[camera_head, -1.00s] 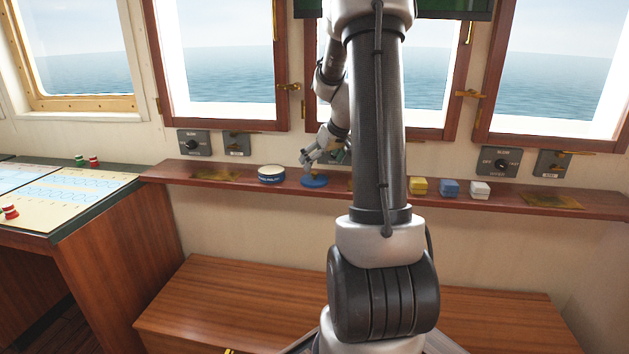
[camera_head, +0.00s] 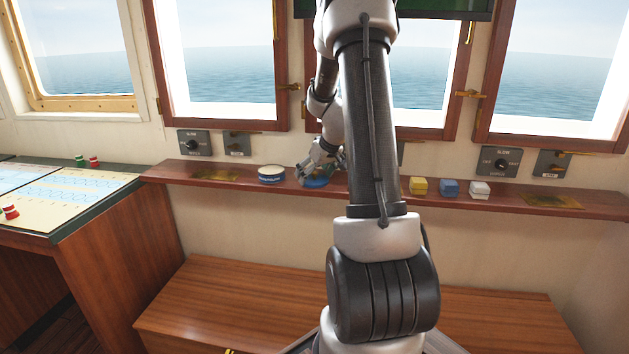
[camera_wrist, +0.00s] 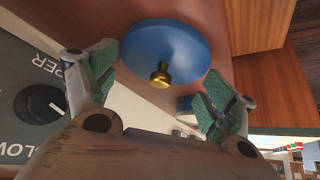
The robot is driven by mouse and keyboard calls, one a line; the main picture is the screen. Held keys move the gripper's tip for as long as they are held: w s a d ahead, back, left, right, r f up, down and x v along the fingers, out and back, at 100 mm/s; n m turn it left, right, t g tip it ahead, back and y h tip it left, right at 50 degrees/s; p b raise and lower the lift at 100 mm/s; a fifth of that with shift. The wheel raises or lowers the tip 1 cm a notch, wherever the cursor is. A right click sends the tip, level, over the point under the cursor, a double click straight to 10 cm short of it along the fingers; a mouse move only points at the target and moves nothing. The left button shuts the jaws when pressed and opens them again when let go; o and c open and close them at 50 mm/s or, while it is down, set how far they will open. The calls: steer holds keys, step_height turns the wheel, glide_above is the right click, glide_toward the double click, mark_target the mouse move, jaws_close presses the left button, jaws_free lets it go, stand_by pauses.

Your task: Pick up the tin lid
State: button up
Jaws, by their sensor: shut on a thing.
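The tin lid (camera_head: 317,182) is a blue disc on the wooden shelf below the middle window. In the wrist view the lid (camera_wrist: 180,45) shows its round blue face and a small brass knob (camera_wrist: 160,76). My gripper (camera_wrist: 160,82) has its green-padded fingertips on opposite sides of the lid and is shut on it. In the head view my gripper (camera_head: 314,170) is at the lid and covers part of it. I cannot tell whether the lid is clear of the shelf. A round blue tin (camera_head: 271,174) with a pale top stands just left of it.
The narrow shelf (camera_head: 230,181) runs under the windows. Yellow (camera_head: 419,186), blue (camera_head: 449,188) and white (camera_head: 480,190) small boxes stand on it to the right of my arm. Switch panels (camera_head: 194,143) are on the wall above. A chart table (camera_head: 100,215) is at left.

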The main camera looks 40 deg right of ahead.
step_height(320, 180, up, 17)
steer(key=shift+n+y, duration=0.3)
steer(key=shift+n, duration=0.2)
steer(key=w+a+f, duration=0.2)
steer(key=w+a, duration=0.1)
steer(key=w+a+f, duration=0.3)
steer(key=a, duration=0.1)
steer(key=w+a+f, duration=0.2)
steer(key=w+a, duration=0.1)
steer(key=w, duration=0.1)
steer(key=shift+a+f, duration=0.2)
steer(key=shift+a, duration=0.05)
steer(key=shift+m, duration=0.5)
steer(key=shift+w+d+f, duration=0.15)
steer(key=shift+f, duration=0.8)
steer(key=shift+w+d+f, duration=0.1)
steer(key=shift+d+f, duration=0.05)
steer(key=shift+f, duration=0.75)
steer(key=shift+w+d+f, duration=0.15)
steer(key=shift+f, duration=0.8)
steer(key=shift+f, duration=0.15)
